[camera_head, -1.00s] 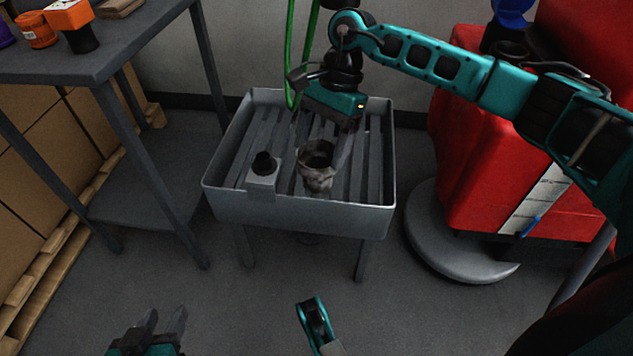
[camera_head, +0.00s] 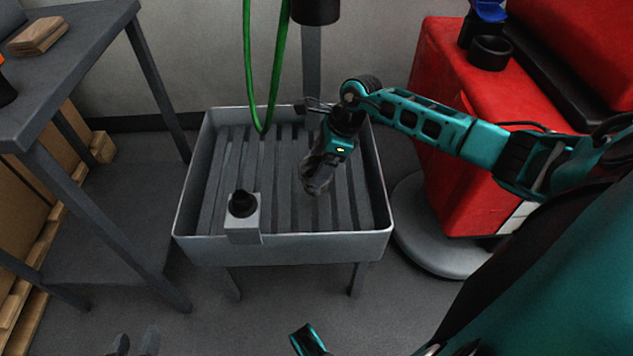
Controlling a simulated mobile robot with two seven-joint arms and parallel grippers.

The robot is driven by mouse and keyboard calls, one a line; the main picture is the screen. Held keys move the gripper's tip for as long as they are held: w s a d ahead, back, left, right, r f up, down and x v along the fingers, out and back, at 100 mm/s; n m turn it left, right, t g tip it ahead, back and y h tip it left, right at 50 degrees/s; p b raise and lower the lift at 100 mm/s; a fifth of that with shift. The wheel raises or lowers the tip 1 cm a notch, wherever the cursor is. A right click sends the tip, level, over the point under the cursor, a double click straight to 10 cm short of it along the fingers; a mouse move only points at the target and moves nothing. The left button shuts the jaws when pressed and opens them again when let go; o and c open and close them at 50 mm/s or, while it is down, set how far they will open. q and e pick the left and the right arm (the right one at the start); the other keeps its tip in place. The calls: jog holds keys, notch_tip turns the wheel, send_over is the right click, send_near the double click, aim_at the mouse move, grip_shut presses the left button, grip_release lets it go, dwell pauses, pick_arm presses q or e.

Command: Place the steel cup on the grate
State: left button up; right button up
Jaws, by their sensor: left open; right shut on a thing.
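The steel cup (camera_head: 316,178) is a dark grey, partly hidden shape below my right gripper (camera_head: 325,158), which is shut on it. The cup looks tilted over the right half of the grate (camera_head: 277,190), whose dark slats fill the inside of a grey basin. I cannot tell whether the cup touches the slats. My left gripper (camera_head: 136,344) is open and empty at the bottom edge, with only its fingertips showing, well in front of the basin.
The basin's raised rim (camera_head: 190,175) surrounds the grate. A grey box with a black knob (camera_head: 243,214) sits at its front wall. A green hose (camera_head: 263,100) hangs at the back. A table (camera_head: 75,70) stands left and a red machine (camera_head: 450,110) right. Left slats are clear.

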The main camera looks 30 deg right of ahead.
jog(key=shift+f, duration=0.95)
notch_tip(320, 180, down, 3)
jog(key=shift+f+b, duration=0.1)
jog(key=shift+b, duration=0.6)
jog(key=shift+f, duration=0.3)
jog(key=shift+r, duration=0.1)
jog(key=shift+f, duration=0.2)
jog(key=o, duration=1.3)
pick_arm(q)
jog(key=shift+w+d+f, duration=0.2)
jog(key=shift+w+d, duration=0.05)
jog(key=shift+d, duration=0.2)
pick_arm(e)
jog(key=shift+r, duration=0.1)
